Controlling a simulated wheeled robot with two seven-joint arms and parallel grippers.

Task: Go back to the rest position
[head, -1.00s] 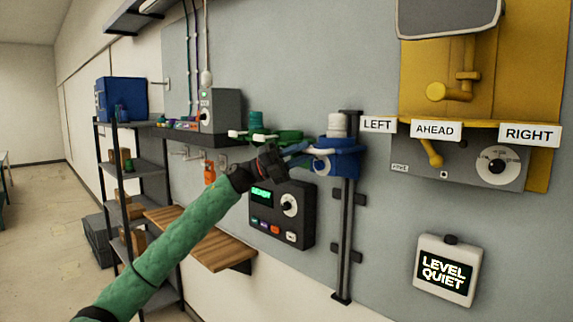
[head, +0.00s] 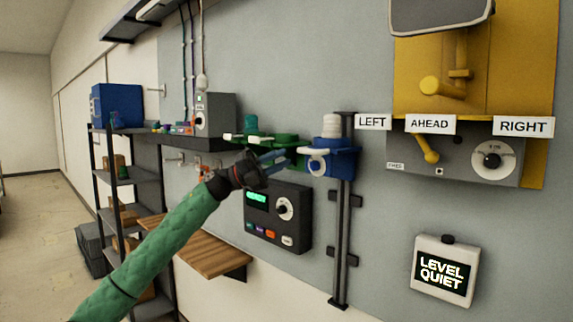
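My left gripper (head: 272,160) shows in the middle of the head view, at the end of my green-sleeved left arm. Its bluish fingers point right, toward the blue holder (head: 330,160) on the black vertical rail. The fingers appear apart from that holder, though the depth is hard to judge. The finger gap is too small and angled to read. A black panel (head: 278,218) with a green lit display and a white dial is just below the gripper. My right gripper is not in view.
A wooden wall shelf (head: 203,255) lies below the arm. Green holders (head: 275,140) are just above the gripper. A dark rack (head: 125,190) with a blue box (head: 117,105) stands at left. A yellow panel (head: 520,75) and a "LEVEL QUIET" display (head: 443,271) are at right.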

